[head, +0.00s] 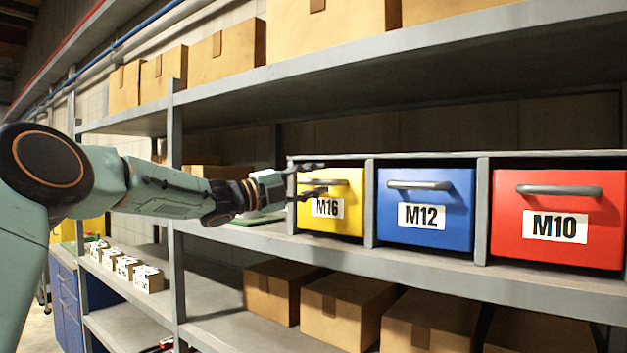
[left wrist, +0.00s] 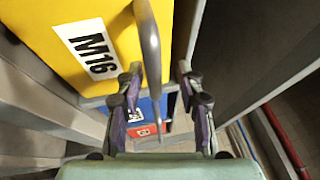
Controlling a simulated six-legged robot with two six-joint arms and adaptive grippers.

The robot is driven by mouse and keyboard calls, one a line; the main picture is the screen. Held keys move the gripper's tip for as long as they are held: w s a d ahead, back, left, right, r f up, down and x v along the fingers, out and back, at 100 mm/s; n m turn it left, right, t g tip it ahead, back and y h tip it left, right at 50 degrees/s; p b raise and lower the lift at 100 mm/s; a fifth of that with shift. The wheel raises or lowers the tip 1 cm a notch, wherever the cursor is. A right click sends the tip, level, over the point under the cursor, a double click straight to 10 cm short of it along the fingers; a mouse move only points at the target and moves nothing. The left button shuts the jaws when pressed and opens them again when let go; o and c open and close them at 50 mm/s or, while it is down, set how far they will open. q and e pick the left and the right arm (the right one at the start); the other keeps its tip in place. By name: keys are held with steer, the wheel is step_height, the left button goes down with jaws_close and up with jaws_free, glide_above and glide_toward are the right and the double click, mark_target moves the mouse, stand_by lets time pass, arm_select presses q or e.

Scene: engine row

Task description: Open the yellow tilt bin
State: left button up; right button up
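The yellow tilt bin (head: 345,213), labelled M16, sits at the left end of a row of bins on the shelf. Its front looks closed, in line with the other bins. Its grey bar handle (left wrist: 148,45) runs across the front near the top. My left gripper (head: 316,179) is at the handle, one finger above it and one below. In the left wrist view the gripper (left wrist: 160,82) is open, with the handle between its fingers, closer to the left finger. Contact with the handle is not clear. My right gripper is in neither view.
A blue bin (head: 427,225) labelled M12 and a red bin (head: 560,245) labelled M10 stand to the right, between grey dividers. A shelf post (head: 175,190) rises behind my left arm. Cardboard boxes (head: 345,305) fill the shelf below.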

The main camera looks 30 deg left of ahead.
arm_select(q)
steer(key=shift+w+a+f, duration=0.15)
steer(key=shift+w+f, duration=0.15)
steer(key=shift+w, duration=0.15)
steer(key=shift+c, duration=0.9)
steer(key=shift+w, duration=0.25)
steer(key=shift+c, duration=1.5)
steer(key=shift+d, duration=0.25)
steer(key=shift+c, duration=0.8)
steer(key=shift+s+r, duration=0.15)
steer(key=shift+s, duration=0.25)
jaws_close()
steer(key=shift+w+a, duration=0.1)
steer(key=shift+w, duration=0.05)
